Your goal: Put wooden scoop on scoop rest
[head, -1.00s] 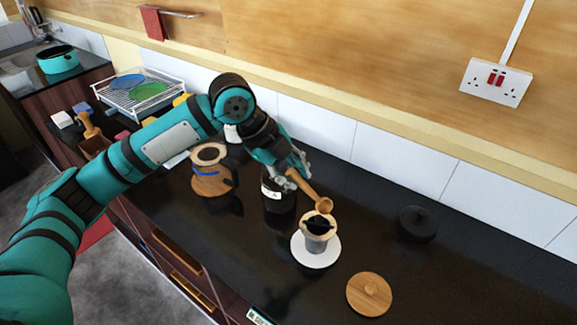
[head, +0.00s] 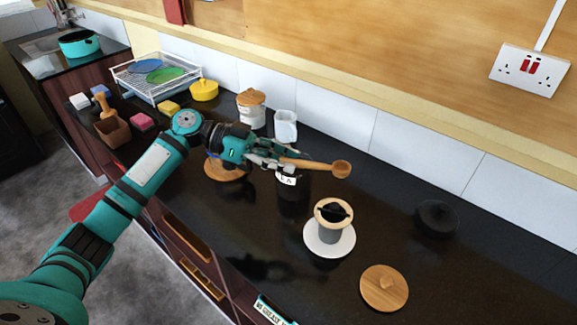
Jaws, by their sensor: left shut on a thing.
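The wooden scoop (head: 341,169) is held up in the air in the head view, its bowl pointing right. My left gripper (head: 280,163) is shut on its handle. The gripper and scoop are in front of a dark labelled canister (head: 291,196) and hide its top. I cannot tell for certain which thing is the scoop rest. A round wooden piece (head: 222,173) lies on the counter left of the canister, largely hidden behind my left arm. My right gripper is not in view.
A grey cup with a wooden rim stands on a white saucer (head: 318,247). A wooden-lidded jar (head: 251,113) and white container (head: 285,126) stand by the tiles.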

